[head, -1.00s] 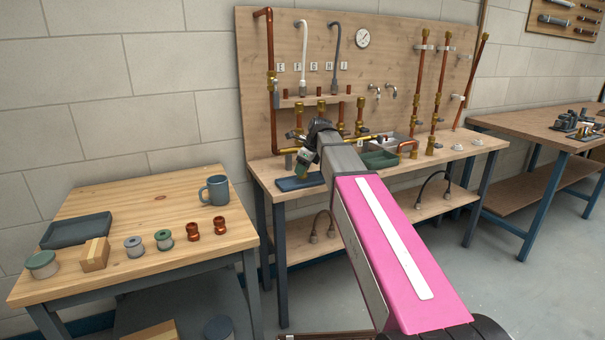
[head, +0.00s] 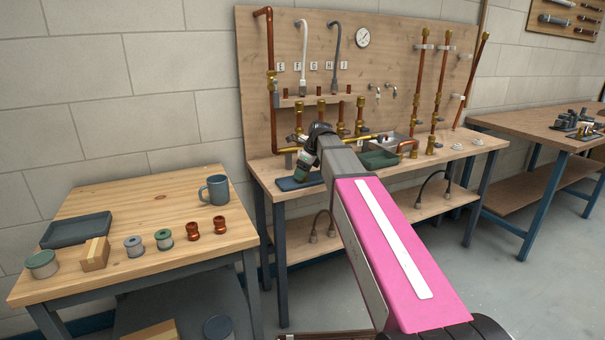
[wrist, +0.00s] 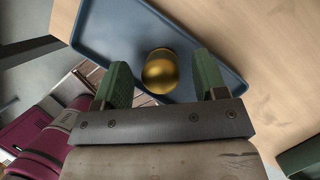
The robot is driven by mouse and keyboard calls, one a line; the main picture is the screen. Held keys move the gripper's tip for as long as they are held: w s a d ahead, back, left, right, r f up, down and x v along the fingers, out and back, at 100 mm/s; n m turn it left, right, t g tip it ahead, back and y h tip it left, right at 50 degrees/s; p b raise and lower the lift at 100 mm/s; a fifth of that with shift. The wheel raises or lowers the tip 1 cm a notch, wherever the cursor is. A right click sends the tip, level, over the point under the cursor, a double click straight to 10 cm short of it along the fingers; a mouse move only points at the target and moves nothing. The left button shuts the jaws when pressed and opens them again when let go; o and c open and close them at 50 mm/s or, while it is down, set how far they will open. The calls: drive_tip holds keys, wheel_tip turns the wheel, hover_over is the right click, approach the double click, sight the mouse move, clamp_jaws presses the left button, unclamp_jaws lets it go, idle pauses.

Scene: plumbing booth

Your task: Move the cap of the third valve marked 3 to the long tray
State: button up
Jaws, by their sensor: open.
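A round brass cap (wrist: 160,69) lies on the blue long tray (wrist: 105,38) in the wrist view, near the tray's edge. My gripper (wrist: 162,62) is open, with one green finger on each side of the cap and a gap showing on both sides. In the head view the long tray (head: 292,184) is at the front left of the bench, and my gripper (head: 304,164) is just above it. The cap is hidden there. Brass valves (head: 321,112) stand in a row at the back of the bench. I cannot read a mark 3 on any.
A green-grey bin (head: 380,159) and pipe fittings (head: 407,148) are to the right of my arm on the bench. A separate wooden table (head: 150,215) at the left holds a mug (head: 216,190), a dark tray (head: 76,230) and several small parts.

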drive_tip(key=v, duration=1.1)
drive_tip(key=shift+r, duration=0.35)
drive_tip(key=shift+d, duration=0.1)
idle(0.8)
